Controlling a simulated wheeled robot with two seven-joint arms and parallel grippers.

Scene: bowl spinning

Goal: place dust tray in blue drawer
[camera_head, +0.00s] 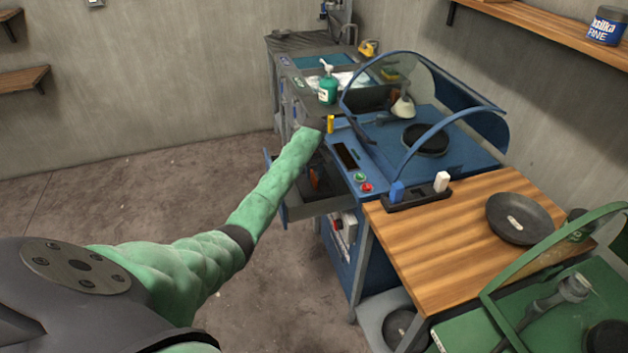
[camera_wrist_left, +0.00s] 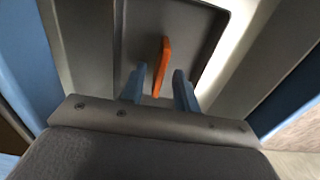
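A dark grey dust tray (camera_wrist_left: 190,35) with an upright orange handle (camera_wrist_left: 164,52) fills the top middle of the left wrist view. My left gripper (camera_wrist_left: 159,80) is open, with its two blue fingers on either side of the handle and visible gaps between. In the head view, my green-sleeved left arm reaches to the pulled-out drawer (camera_head: 322,206) of the blue machine, and a bit of orange (camera_head: 315,176) shows there. My arm hides most of the hand and the drawer's inside. My right gripper is not in view.
The blue machine (camera_head: 455,165) has a clear guard on top. A wooden table (camera_head: 430,260) with a dark bowl (camera_head: 520,218) adjoins it. A green machine (camera_head: 470,333) stands at lower right. The floor left of the drawer is clear.

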